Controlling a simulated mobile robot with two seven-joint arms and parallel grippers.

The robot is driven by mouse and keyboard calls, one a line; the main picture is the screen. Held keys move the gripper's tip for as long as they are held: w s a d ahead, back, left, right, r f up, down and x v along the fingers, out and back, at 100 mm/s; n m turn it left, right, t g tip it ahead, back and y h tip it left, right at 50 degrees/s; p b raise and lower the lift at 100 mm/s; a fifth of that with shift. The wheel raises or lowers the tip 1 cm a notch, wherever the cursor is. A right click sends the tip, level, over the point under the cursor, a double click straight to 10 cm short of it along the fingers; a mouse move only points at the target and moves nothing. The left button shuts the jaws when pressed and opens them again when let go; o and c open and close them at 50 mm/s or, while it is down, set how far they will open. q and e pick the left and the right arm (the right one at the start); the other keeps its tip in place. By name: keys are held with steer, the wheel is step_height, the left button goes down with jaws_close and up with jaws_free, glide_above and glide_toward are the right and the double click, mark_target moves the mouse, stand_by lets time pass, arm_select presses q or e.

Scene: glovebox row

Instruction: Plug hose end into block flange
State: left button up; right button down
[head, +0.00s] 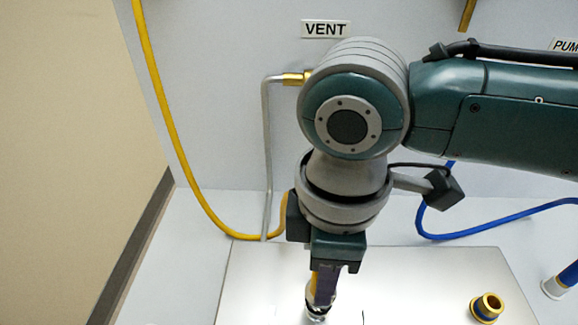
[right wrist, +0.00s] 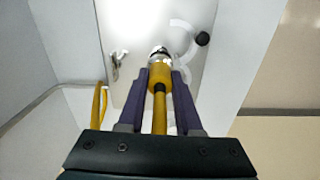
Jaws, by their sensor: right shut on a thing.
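The yellow hose end (right wrist: 159,77) sits between the purple fingers of my right gripper (right wrist: 163,82), which is shut on it. In the head view my right gripper (head: 323,287) points down over the pale plate, and its arm hides much of the middle. The yellow hose (head: 166,115) hangs down the wall and runs behind the gripper. A silver piece with a dark ring (head: 316,314) shows just below the fingertips; I cannot tell whether it is part of the hose end or a flange, or whether they touch. My left gripper is in neither view.
A brass-rimmed port (head: 487,306) stands on the pale plate (head: 425,275) at right. A blue hose (head: 495,222) lies behind it, with a white and blue end (head: 559,284) at the far right. A grey pipe (head: 267,165) runs down below the VENT sign (head: 325,29).

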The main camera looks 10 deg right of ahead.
steer(key=shift+p, duration=0.3)
steer(key=shift+f+b, duration=0.3)
steer(key=shift+f, duration=0.1)
steer(key=shift+f+b, duration=0.55)
steer(key=shift+f, duration=0.3)
steer(key=c, duration=0.5)
jaws_free()
steer(key=shift+r, duration=0.1)
step_height(320, 180, up, 10)
steer(key=shift+f+p, duration=0.1)
steer(key=shift+p, duration=0.45)
